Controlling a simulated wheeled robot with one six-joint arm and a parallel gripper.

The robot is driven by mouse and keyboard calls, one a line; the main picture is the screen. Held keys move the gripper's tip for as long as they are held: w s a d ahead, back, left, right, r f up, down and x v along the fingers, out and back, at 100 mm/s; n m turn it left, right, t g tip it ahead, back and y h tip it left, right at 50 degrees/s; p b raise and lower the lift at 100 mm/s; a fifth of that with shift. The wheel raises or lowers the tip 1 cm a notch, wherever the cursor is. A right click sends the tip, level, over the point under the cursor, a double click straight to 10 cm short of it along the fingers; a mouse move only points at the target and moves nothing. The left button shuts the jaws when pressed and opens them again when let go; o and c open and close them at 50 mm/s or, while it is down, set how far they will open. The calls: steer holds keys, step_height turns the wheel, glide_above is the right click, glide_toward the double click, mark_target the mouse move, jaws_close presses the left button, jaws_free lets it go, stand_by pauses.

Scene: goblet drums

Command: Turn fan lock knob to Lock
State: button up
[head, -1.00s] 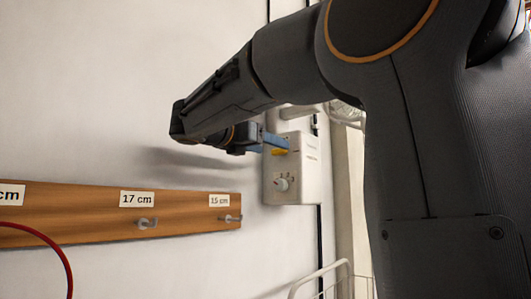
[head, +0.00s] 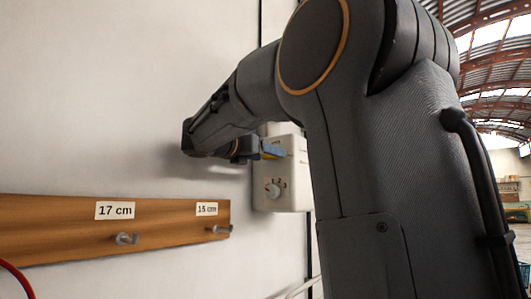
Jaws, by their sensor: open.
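A white box (head: 296,196) is fixed to the wall, with a round pale knob (head: 272,191) low on its front face. Small marks surround the knob, but its lettering and setting are too small to read. My gripper (head: 273,151), with blue fingers, is open in front of the upper part of the box, above the knob. It looks apart from the knob; whether it touches the box I cannot tell. The gripper and my arm hide part of the box's top, and my arm hides what lies to its right.
A wooden rail (head: 150,220) with metal hooks and size labels runs along the wall at lower left. Part of a red ring (head: 14,275) shows at the bottom left corner. A pale wire frame (head: 302,289) is below the box. The wall left of my gripper is bare.

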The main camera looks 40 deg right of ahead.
steer(key=c, duration=1.1)
steer(key=shift+o, duration=0.2)
